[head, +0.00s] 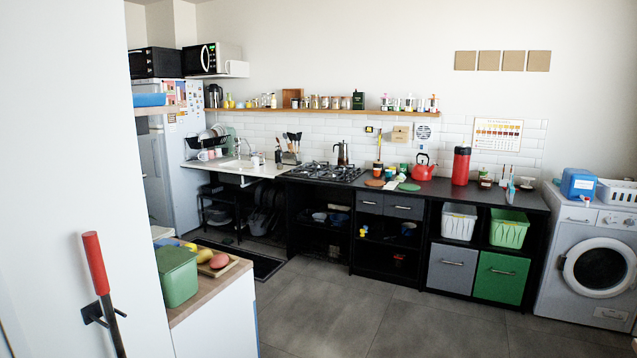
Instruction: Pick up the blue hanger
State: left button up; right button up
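I cannot make out a blue hanger anywhere in the head view; if it is here, it is hidden or too small to tell. Neither of my grippers shows in this view.
A black counter (460,194) with a gas hob (325,172) runs along the back wall. A washing machine (592,262) stands at the right. A white panel (65,150) fills the left, and a green box (177,277) sits on a near worktop. The grey floor (330,310) is clear.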

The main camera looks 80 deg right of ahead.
aim_at(511, 192)
jog(key=z, duration=0.5)
jog(key=l+z, duration=0.15)
jog(key=z, duration=0.8)
jog(key=l+z, duration=0.1)
jog(key=z, duration=0.35)
jog(key=i+l+z, duration=0.3)
jog(key=z, duration=0.2)
jog(key=i+l+z, duration=0.3)
jog(key=z, duration=0.2)
jog(key=i+z, duration=0.5)
jog(key=i+j+z, duration=0.1)
jog(key=i+z, duration=0.4)
jog(key=i+j, duration=0.25)
jog(key=i, duration=0.25)
jog(key=i+j+z, duration=0.1)
jog(key=i+j, duration=0.15)
jog(key=i, duration=0.25)
jog(key=i+j, duration=0.25)
jog(key=i, duration=0.45)
jog(key=l, duration=0.05)
